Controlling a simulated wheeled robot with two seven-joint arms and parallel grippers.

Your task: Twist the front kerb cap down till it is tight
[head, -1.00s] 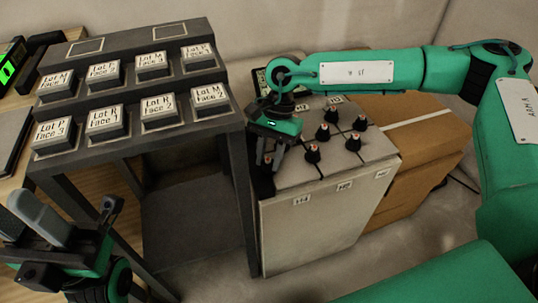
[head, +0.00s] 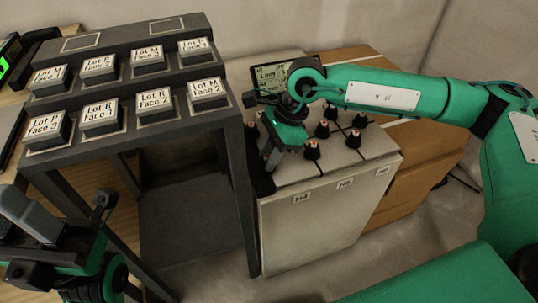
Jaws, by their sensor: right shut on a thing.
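A pale tiled slab (head: 330,172) tops the light grey block right of the dark rack. Several black caps with pinkish tips stand on it, one at its front middle (head: 312,149). My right gripper (head: 270,160) points down at the slab's left edge, beside a dark strip (head: 262,184). It is shut on a cap there, which its fingers mostly hide. I cannot tell how tight that cap sits. My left gripper (head: 38,222) is at the lower left, away from the slab, with grey fingers; its opening is unclear.
The dark stepped rack (head: 185,125) with labelled blocks stands close left of my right gripper. A small screen (head: 270,75) is behind the slab. A cardboard box (head: 425,165) adjoins the block on the right.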

